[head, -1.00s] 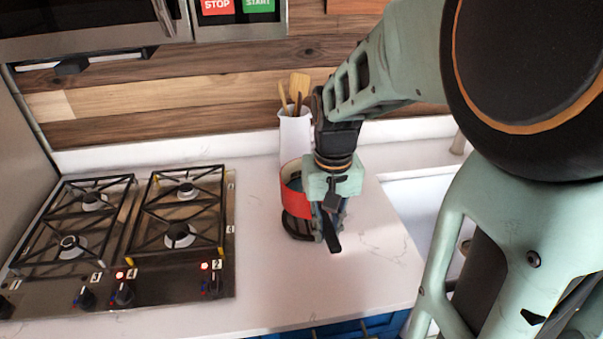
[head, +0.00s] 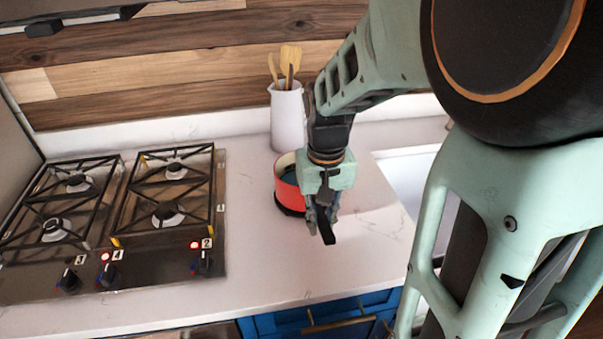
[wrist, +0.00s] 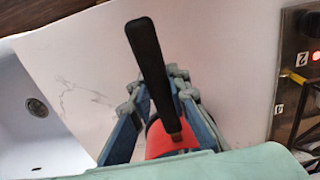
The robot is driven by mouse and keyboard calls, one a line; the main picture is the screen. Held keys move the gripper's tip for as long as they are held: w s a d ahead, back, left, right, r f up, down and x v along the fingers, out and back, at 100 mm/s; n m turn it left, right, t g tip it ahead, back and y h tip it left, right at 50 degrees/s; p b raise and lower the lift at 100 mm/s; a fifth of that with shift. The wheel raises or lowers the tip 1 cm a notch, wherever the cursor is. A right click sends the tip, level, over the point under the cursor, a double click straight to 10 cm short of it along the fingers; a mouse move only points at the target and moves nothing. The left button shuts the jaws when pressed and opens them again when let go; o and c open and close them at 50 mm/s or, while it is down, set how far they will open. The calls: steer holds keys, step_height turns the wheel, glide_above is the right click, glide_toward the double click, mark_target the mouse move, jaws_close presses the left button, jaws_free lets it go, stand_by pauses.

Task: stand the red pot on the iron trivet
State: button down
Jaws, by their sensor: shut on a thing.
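The dark iron trivet (head: 291,211) shows only as a thin edge under the pot; the rest is hidden. The pot appears to be on it, but I cannot tell whether it touches fully. My gripper (head: 321,212) is shut on the pot's handle. In the wrist view, the handle (wrist: 150,70) runs between my fingers (wrist: 160,95), with part of the red pot (wrist: 168,140) below.
A white jug (head: 287,118) with wooden utensils stands just behind the pot. A gas hob (head: 120,215) with knobs is to the left, with bare counter (head: 250,240) between. A sink (wrist: 40,110) lies on the other side.

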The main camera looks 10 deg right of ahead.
steer(key=shift+w+f, duration=0.1)
steer(key=shift+f, duration=0.1)
stand_by(0.5)
steer(key=c, duration=1.8)
jaws_free()
steer(key=shift+o, duration=0.2)
